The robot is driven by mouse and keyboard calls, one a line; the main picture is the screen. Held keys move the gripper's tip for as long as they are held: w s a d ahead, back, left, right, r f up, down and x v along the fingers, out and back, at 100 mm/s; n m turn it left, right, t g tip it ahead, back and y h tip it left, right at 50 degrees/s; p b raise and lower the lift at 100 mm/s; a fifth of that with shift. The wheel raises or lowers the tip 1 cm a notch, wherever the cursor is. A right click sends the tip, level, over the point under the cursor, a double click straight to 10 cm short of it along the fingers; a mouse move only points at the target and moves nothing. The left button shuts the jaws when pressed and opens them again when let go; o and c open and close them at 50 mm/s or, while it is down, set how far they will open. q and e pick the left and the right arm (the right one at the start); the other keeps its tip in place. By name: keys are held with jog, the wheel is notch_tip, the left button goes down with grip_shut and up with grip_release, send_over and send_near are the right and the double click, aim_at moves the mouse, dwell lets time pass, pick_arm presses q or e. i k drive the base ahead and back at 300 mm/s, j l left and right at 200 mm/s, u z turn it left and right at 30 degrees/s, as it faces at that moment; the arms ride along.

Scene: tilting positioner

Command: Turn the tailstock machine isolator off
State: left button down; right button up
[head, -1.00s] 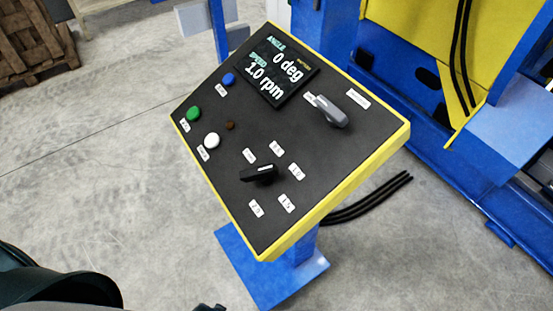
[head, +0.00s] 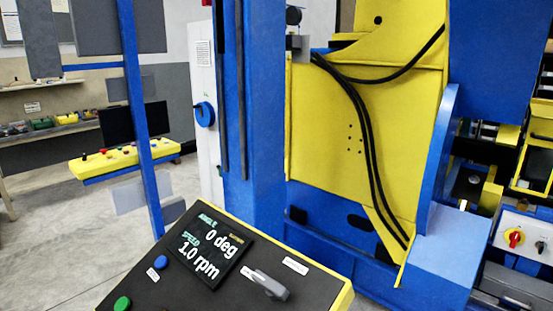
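A red rotary handle on a yellow plate (head: 515,238) sits on a light grey box (head: 528,262) at the right edge of the head view. A dark rotary switch (head: 540,246) is beside it. A blue rotary handle (head: 204,114) is on a tall white cabinet (head: 203,75) left of the blue column. No readable label shows which one is the tailstock machine isolator. The handle positions are too small to read surely. Neither of my grippers shows in the head view.
The control console (head: 318,296) stands close in front, its display (head: 207,247) reading 0 deg and 1.0 rpm. The blue column (head: 253,120) and yellow machine plate (head: 330,130) fill the middle. Bare floor (head: 45,245) lies at the left, before a workbench (head: 60,130).

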aim_at(514, 237)
jog(key=i+l+z, duration=0.15)
jog(key=l+z, duration=0.15)
jog(key=z, duration=0.15)
jog(key=i+l+z, duration=0.15)
jog(key=z, duration=0.35)
jog(key=i+l+z, duration=0.25)
jog(key=z, duration=0.2)
